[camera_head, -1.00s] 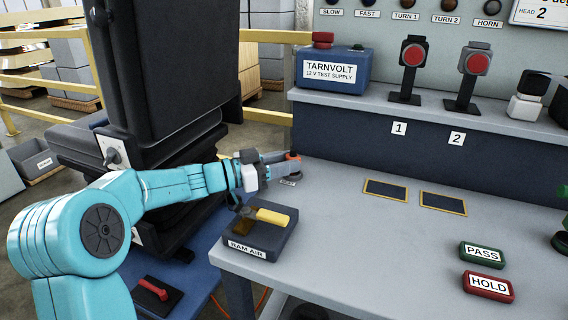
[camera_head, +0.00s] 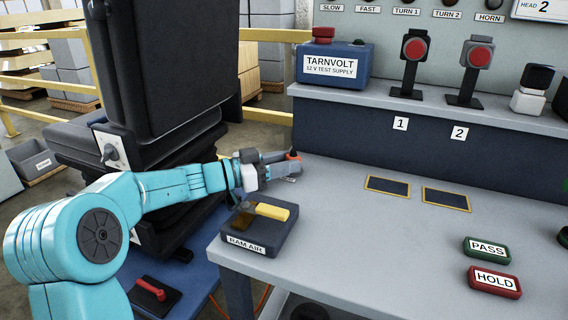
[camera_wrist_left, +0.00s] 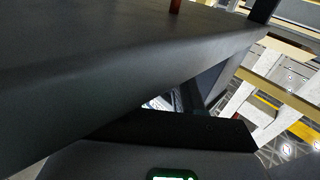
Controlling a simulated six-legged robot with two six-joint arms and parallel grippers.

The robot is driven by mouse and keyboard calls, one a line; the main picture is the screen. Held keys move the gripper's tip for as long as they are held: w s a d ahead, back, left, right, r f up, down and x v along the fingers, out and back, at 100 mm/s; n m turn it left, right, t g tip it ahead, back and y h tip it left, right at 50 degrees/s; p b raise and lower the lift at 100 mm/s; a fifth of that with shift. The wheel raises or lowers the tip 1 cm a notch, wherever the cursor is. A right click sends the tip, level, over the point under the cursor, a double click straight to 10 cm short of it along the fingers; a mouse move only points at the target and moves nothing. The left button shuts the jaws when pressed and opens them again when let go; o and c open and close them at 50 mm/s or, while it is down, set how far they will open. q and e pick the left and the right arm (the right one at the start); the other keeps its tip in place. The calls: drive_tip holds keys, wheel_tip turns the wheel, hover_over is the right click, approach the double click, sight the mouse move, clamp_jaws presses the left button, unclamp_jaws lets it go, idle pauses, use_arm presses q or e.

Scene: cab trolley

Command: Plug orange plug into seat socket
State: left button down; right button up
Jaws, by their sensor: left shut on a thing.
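My left gripper (camera_head: 280,163) reaches over the back left corner of the grey bench. It is shut on the orange plug (camera_head: 293,155), which shows as a small orange piece at the fingertips. In the left wrist view, a small orange-red piece (camera_wrist_left: 175,6) shows at the top edge behind large dark shapes. The black seat (camera_head: 165,60) stands at the left, with a light panel and a knob (camera_head: 109,152) on its side. I cannot make out the seat socket. A small label near the fingertips is partly hidden. My right gripper is not in view.
A RAM AIR box (camera_head: 259,226) with a yellow handle sits on the bench's front left corner, close below my left arm. The blue TARNVOLT supply (camera_head: 333,66) stands on the back shelf. PASS (camera_head: 487,249) and HOLD (camera_head: 494,281) blocks lie right; the middle bench is mostly clear.

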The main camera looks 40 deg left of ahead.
use_arm(q)
drive_tip(key=shift+f, duration=0.1)
drive_tip(key=c, duration=0.7)
unclamp_jaws()
drive_tip(key=shift+o, duration=0.2)
drive_tip(key=v, duration=1.6)
drive_tip(key=shift+p, duration=0.4)
drive_tip(key=shift+s+a, duration=0.15)
